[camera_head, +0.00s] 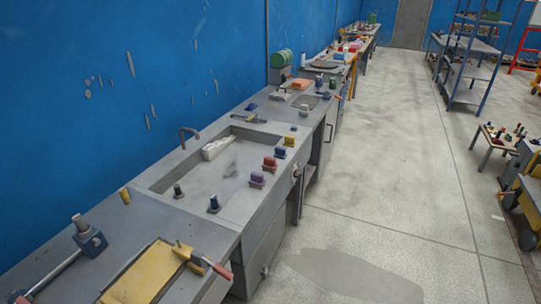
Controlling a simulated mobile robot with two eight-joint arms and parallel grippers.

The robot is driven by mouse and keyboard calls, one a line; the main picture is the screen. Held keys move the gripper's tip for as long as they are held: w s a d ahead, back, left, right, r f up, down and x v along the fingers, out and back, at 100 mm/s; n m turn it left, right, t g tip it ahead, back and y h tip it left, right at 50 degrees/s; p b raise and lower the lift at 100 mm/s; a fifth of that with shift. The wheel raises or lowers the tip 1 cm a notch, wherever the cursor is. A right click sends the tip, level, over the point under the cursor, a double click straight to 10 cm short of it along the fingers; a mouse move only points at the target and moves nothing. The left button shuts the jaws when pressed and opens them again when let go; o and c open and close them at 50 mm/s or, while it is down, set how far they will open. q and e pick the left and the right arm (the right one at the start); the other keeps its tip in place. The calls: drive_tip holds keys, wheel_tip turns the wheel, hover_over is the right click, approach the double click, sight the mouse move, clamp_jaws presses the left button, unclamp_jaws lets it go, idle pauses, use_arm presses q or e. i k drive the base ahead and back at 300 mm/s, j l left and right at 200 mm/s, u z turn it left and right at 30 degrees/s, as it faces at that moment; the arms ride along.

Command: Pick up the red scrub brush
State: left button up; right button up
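A small red block with a grey base, which looks like the red scrub brush (270,163), stands on the front rim of the grey sink counter (235,205). It is in a row of similar blocks, between a purple one (257,178) nearer to me and a blue one (280,152) farther off. A yellow one (289,140) stands beyond the blue one. The bristles are too small to make out. Neither of my grippers is in view, and nothing is seen touching the red brush.
A faucet (188,134) rises behind the basin, where a whitish item (217,148) lies. Small dark upright items (214,204) stand nearer. A yellow tray (140,278) with tools is at the near end. Open floor (380,190) runs along the counter's right; shelves (465,60) stand beyond.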

sight(269, 165)
drive_tip(key=i+l+u, duration=0.15)
drive_tip(key=i+l, duration=0.5)
drive_tip(key=i+l+u, duration=0.2)
drive_tip(key=i+l, duration=0.6)
drive_tip(key=i+l+u, duration=0.15)
drive_tip(key=i+l, duration=0.6)
drive_tip(key=l, duration=0.15)
